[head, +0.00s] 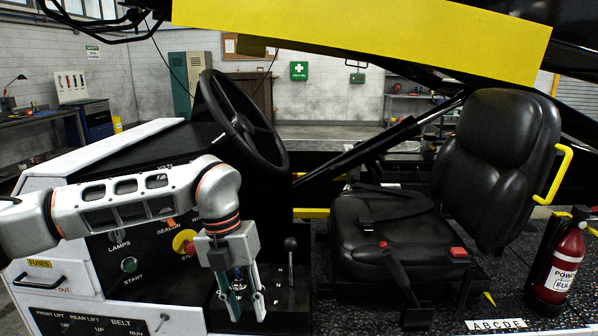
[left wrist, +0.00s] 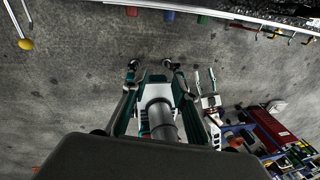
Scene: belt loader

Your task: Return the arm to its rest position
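My left arm comes in from the left in the head view, in front of the loader's control console (head: 150,250). My left gripper (head: 247,312) hangs at its end with fingers pointing down, in front of the panel beside the small black lever (head: 290,245). Its fingers are apart with nothing held between them. In the left wrist view the two fingers of the left gripper (left wrist: 150,65) also stand apart, over grey floor.
A steering wheel (head: 243,120) rises behind the arm. A black seat (head: 395,235) and a red fire extinguisher (head: 560,262) are to the right. A yellow beam (head: 370,38) crosses above. In the left wrist view, a red toolbox (left wrist: 270,128) and loose items lie at the right.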

